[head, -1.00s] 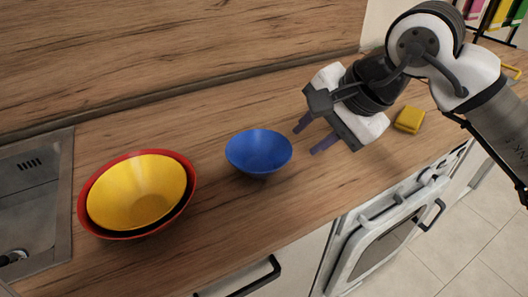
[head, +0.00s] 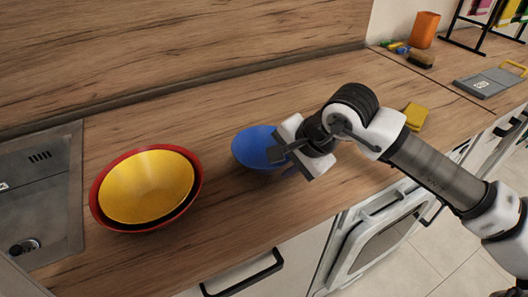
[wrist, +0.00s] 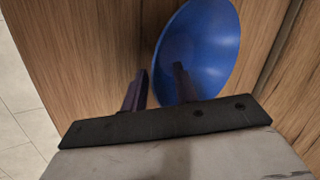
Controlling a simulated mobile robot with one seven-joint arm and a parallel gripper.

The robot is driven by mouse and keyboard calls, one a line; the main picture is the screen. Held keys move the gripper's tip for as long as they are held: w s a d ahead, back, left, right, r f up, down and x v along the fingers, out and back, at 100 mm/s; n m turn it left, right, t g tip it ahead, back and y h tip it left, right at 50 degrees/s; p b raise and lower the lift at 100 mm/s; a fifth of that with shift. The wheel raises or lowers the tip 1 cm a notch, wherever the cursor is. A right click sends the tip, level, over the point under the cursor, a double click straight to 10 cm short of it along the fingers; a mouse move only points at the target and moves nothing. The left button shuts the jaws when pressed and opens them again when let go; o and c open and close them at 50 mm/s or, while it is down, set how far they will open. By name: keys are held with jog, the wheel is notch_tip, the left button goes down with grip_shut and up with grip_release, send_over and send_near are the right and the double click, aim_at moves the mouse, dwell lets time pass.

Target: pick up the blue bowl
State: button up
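The blue bowl (head: 254,147) stands upright on the wooden counter in the head view. My gripper (head: 283,162) is at its right side and covers part of that side. In the wrist view the bowl (wrist: 205,40) fills the upper middle. My gripper (wrist: 160,75) is open there, with a gap between its two dark fingers. One finger overlaps the inside of the bowl and the other is outside its rim, so the near rim lies between them in the picture. Whether a finger touches the bowl, I cannot tell.
A yellow sponge (head: 415,116) lies to the right. An orange container (head: 424,30) and a grey board (head: 489,83) are farther back right. The wooden splashback (head: 180,45) is behind.

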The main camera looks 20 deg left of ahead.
jog(key=shift+a+f, duration=0.15)
jog(key=shift+f, duration=0.05)
grip_shut()
jog(key=shift+r, duration=0.15)
